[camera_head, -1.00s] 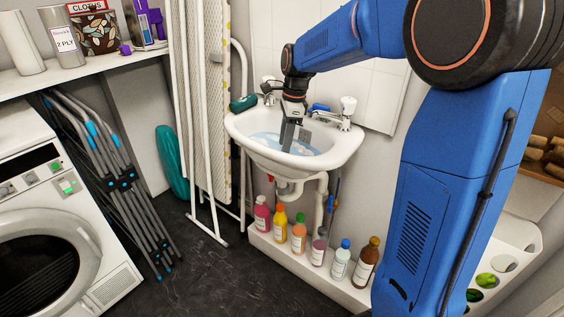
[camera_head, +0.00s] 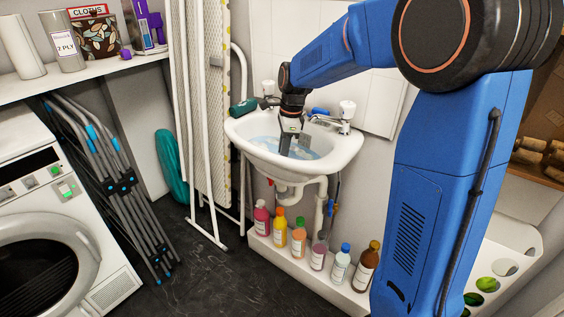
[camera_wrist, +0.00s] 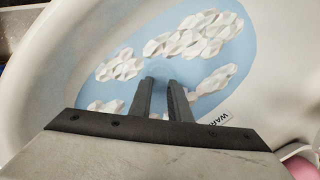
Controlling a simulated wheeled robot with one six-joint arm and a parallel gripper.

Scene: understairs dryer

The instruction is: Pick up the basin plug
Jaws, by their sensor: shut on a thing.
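The white basin (camera_head: 340,157) holds pale blue water (camera_head: 262,143), with white foam clumps on it in the wrist view (camera_wrist: 120,68). My gripper (camera_head: 285,150) points down into the basin, its fingertips at the water. In the wrist view my gripper (camera_wrist: 160,82) has its two fingers close together with a narrow gap. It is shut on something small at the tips. The basin plug itself cannot be made out; the fingers, water and foam hide that spot.
Taps (camera_head: 346,112) stand at the basin's back right. A dark green bottle (camera_head: 243,107) lies on the left rim. Several coloured bottles (camera_head: 298,240) stand on a ledge below. An ironing board (camera_head: 205,100) leans at the left. A label (camera_wrist: 220,118) shows by the water.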

